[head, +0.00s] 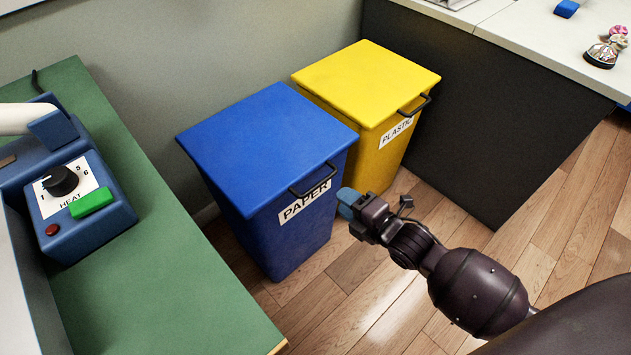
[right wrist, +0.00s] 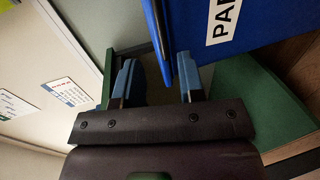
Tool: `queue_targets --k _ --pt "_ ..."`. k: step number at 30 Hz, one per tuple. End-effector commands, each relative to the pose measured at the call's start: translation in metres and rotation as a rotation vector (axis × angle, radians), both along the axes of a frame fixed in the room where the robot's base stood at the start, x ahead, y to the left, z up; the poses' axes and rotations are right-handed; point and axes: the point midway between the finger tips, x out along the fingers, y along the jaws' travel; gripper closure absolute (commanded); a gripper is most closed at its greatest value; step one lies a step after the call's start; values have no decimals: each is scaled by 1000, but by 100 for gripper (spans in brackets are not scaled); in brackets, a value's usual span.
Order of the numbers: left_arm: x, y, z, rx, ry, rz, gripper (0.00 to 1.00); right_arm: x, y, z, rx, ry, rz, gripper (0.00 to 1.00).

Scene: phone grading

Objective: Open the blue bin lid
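The blue bin (head: 300,240) stands on the floor, labelled PAPER, with its flat lid (head: 262,135) shut. A black bar handle (head: 316,181) sits on the lid's front edge. My right gripper (head: 348,202) is just right of the bin's front, slightly below the handle, and looks apart from it. In the right wrist view my right gripper (right wrist: 156,78) has its two blue fingers spread, with nothing gripped. The blue bin (right wrist: 215,35) fills the top right there, its edge close to the fingers; the handle is not clear. My left gripper is not in view.
A yellow bin (head: 375,150) labelled PLASTIC stands right behind the blue one, lid shut. A green-topped table (head: 170,270) with a blue heat device (head: 85,215) is at left. A dark-sided counter (head: 460,120) is at right. Wooden floor (head: 340,310) is free in front.

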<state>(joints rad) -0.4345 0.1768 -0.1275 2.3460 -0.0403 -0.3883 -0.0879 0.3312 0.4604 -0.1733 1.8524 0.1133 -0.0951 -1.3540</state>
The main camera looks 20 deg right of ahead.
Motion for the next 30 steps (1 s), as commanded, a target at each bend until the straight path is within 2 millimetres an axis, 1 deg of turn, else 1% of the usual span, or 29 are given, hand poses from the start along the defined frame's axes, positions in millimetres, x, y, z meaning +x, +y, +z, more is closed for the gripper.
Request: queue_targets --k 1,8,12,16,22,30 --pt "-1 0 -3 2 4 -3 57 6 3 -4 1 3 1 64" --pt "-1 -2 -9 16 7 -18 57 38 15 -13 2 6 -1 64" --pt "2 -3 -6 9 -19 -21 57 56 21 -17 3 6 -1 64" --pt "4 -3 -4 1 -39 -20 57 70 26 -20 2 6 -1 64" --pt "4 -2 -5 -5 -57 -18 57 81 30 -20 3 4 -1 64" --pt "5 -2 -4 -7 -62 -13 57 84 31 -19 2 2 -1 64"
